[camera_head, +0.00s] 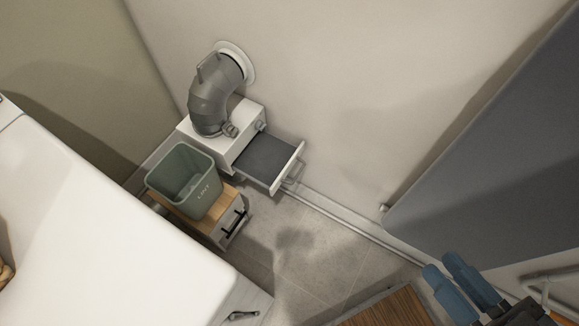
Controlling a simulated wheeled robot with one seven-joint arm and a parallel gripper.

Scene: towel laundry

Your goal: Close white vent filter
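The white vent filter box (241,115) stands against the wall with a grey duct elbow (215,100) on top. Its filter drawer (266,162) is pulled out toward the lower right, showing a dark grey screen inside a white frame. A handle (293,172) shows on the drawer's front. My gripper (451,276) is at the lower right, apart from the drawer. Two blue fingers show close together; the gap between their tips is hard to judge from this angle.
A green lint bin (169,168) sits on a small wood-topped cabinet (217,222) beside the drawer. A white appliance (80,230) fills the left. A grey panel (500,150) stands at right. Tiled floor (300,250) is clear between the drawer and my gripper.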

